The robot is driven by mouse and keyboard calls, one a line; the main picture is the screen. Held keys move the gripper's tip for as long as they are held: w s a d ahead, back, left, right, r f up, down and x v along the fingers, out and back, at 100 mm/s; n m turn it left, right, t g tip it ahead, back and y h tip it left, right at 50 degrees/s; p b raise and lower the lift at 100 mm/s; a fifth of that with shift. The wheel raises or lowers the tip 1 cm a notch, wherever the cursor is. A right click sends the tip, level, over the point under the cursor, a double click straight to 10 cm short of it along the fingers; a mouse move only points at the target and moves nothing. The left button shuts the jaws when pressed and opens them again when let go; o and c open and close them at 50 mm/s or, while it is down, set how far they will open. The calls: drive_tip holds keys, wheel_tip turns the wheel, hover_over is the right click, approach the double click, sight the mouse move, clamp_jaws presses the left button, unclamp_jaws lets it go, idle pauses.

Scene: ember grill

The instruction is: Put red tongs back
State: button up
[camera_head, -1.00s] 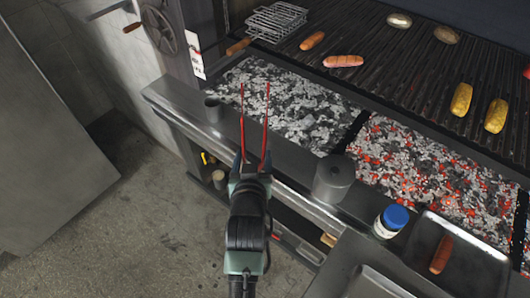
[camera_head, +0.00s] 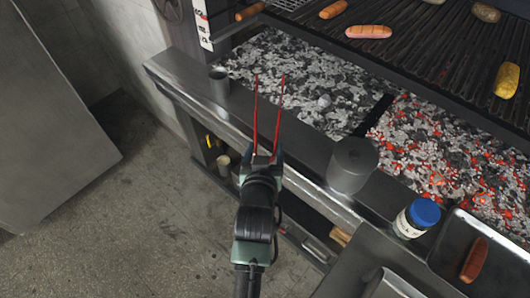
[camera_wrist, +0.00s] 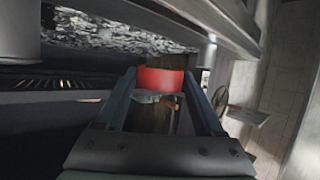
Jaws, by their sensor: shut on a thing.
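The red tongs (camera_head: 256,110) stick up and away from my gripper (camera_head: 262,160) in the head view, their two thin arms spread apart. My gripper is shut on them at their lower end, in front of the grill's front ledge. In the wrist view the red end of the tongs (camera_wrist: 161,80) sits between my fingers (camera_wrist: 165,105).
Grey ash (camera_head: 300,85) and glowing coals (camera_head: 440,150) lie behind the ledge. A blue-lidded jar (camera_head: 416,218) and a tray (camera_head: 450,236) with a sausage (camera_head: 473,259) are at the right. A shelf with small items lies below the ledge. Open floor is at the left.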

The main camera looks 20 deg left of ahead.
wheel_tip(320, 180, down, 9)
drive_tip(key=b, duration=0.8)
drive_tip(key=shift+f, duration=0.15)
drive_tip(key=shift+w, duration=0.1)
drive_tip(key=o, duration=0.8)
